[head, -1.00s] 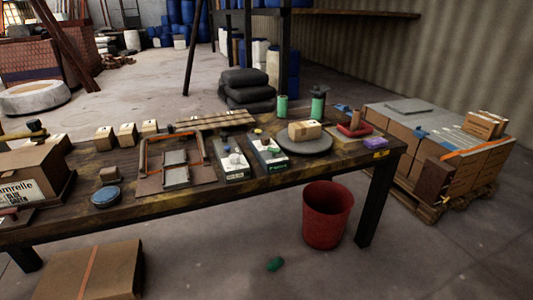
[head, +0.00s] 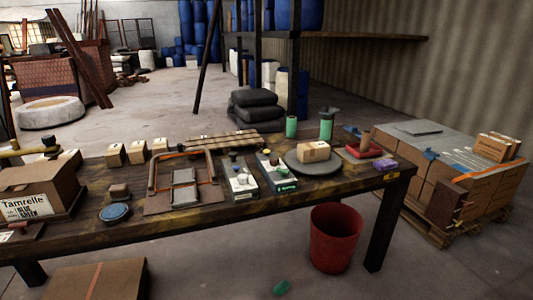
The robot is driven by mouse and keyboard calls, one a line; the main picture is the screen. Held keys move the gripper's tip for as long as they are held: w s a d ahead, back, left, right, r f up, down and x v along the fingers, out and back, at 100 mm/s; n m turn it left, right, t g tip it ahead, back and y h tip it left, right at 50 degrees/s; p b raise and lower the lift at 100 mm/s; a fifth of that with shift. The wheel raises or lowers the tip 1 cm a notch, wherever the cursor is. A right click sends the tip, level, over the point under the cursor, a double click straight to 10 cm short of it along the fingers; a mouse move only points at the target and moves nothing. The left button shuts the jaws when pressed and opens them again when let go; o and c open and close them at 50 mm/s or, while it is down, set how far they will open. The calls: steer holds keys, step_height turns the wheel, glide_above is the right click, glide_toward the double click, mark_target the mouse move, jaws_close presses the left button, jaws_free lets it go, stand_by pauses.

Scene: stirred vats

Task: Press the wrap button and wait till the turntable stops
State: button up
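The turntable (head: 331,168) is a grey round disc near the right end of the workbench, with a small cardboard box (head: 313,151) on it. Left of it stand two small control boxes with knobs or buttons on top: a green and white one (head: 284,186) and a white one (head: 238,188). I cannot tell which button is the wrap button. Whether the turntable is turning is not clear. My gripper is not in the head view.
The workbench (head: 195,217) also holds a tan carton (head: 38,190), a blue round dish (head: 115,213), small boxes and green spools (head: 326,126). A red bin (head: 334,238) stands below. A loaded pallet (head: 440,165) is at right.

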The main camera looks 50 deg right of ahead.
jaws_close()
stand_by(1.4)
